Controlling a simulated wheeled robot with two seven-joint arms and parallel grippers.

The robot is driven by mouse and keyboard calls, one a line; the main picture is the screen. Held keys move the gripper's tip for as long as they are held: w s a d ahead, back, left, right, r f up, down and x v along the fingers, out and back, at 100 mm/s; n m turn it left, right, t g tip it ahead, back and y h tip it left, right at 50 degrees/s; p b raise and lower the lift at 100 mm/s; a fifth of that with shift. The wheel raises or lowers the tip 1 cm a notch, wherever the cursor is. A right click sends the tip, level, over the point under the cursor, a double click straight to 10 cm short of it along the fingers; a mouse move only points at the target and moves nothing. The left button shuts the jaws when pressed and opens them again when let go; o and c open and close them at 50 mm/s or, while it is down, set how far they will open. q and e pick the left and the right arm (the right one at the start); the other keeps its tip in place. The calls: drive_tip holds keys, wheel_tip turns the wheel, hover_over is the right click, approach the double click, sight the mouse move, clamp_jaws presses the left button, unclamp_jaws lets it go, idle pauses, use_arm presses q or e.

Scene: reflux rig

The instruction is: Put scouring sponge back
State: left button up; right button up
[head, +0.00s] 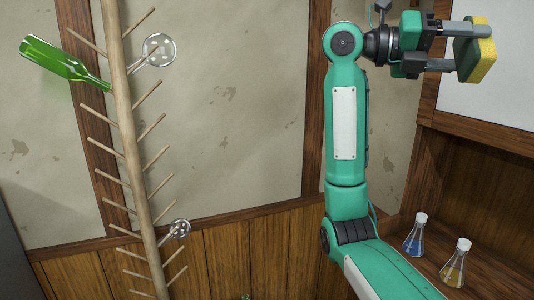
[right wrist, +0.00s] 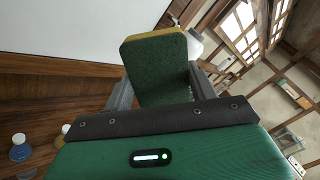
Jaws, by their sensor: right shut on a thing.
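The scouring sponge (head: 475,52), yellow with a dark green scouring side, is held up at the top right of the head view. My right gripper (head: 462,48) is shut on it, with one finger on each side. In the right wrist view the sponge (right wrist: 158,68) stands between the fingers with its dark green face toward the camera and a yellow edge along the top. It is in front of the white panel and touches nothing else that I can see. My left gripper is not in view.
A wooden drying rack (head: 130,150) with pegs holds a green bottle (head: 62,66) and clear glassware (head: 158,48). A blue-liquid flask (head: 416,235) and a yellow-liquid flask (head: 455,264) stand on the wooden shelf below the white panel (head: 490,110).

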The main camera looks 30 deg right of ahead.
drive_tip(key=w+a+f+n+t+h, duration=0.2)
drive_tip(key=w+a+f+n+t, duration=0.3)
drive_tip(key=w+f+t, duration=0.45)
drive_tip(key=w+a+f+n+t+h, duration=0.3)
drive_tip(key=w+f+n+t, duration=0.45)
drive_tip(key=f, duration=0.25)
drive_tip(key=a+f+n+t+y, duration=0.6)
drive_tip(key=a+f+t, duration=0.1)
drive_tip(key=f, duration=0.5)
drive_tip(key=a+f+n+t+y, duration=0.5)
drive_tip(key=a+f+t+y, duration=0.15)
drive_tip(key=f, duration=0.55)
drive_tip(key=a, duration=1)
wheel_tip(320, 180, down, 13)
drive_tip(key=s+d+n+y+b, duration=0.1)
drive_tip(key=s+b, duration=0.1)
drive_tip(key=b, duration=0.3)
drive_tip(key=s+f+y, duration=0.1)
drive_tip(key=f, duration=0.1)
drive_tip(key=s+f+n+y, duration=0.1)
drive_tip(key=s+f+y, duration=0.1)
drive_tip(key=f, duration=0.1)
drive_tip(key=s+f+n+y, duration=0.1)
drive_tip(key=s+f, duration=0.1)
drive_tip(key=f, duration=0.1)
drive_tip(key=shift+a+n, duration=0.25)
